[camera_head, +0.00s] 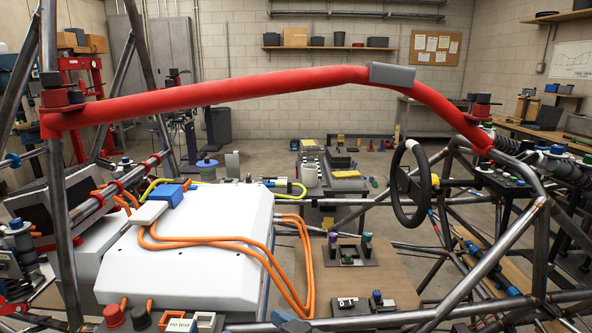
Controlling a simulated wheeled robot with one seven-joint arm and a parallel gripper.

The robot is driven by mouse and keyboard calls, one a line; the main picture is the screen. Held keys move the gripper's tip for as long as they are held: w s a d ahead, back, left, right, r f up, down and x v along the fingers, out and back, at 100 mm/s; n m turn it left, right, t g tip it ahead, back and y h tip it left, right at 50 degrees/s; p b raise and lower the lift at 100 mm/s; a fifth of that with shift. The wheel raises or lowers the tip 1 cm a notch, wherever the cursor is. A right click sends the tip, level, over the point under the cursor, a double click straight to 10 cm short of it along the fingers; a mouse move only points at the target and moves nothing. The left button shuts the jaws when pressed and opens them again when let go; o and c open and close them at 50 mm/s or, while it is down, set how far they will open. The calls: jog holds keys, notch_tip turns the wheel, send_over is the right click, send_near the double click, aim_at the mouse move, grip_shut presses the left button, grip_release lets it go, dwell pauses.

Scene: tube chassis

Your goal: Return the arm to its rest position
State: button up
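My gripper and arm are not recognisable in this head view, so I cannot see the arm's pose or whether the gripper holds anything. The tube chassis fills the foreground. Its red padded tube (220,92) arches across the upper part from left to right, with a grey block (392,76) on it. A white box (190,255) with orange cables (210,240) lies inside the frame at left centre.
A black steering wheel (409,184) stands right of centre. A dark plate (345,257) with small coloured parts lies on a brown board (385,285). Bare steel tubes (503,240) cross the right side. Behind, a low bench (345,187) stands on open floor.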

jog(key=s+d+f+m+t+h, duration=0.2)
jog(key=s+d+f+m+h, duration=0.2)
jog(key=s+d, duration=0.45)
jog(key=s+d+f+m+t+h, duration=0.2)
jog(key=s+d+f+m+h, duration=0.3)
jog(key=s, duration=0.7)
jog(key=s+d+r+n+h, duration=0.1)
jog(key=s+d+r, duration=0.4)
jog(key=s+d, duration=0.2)
jog(key=s+d+r+n+h, duration=0.1)
jog(key=s+d+r, duration=0.4)
jog(key=s, duration=0.7)
jog(key=shift+d+r+n, duration=0.25)
jog(key=shift+d+n, duration=0.15)
jog(key=shift+d, duration=0.5)
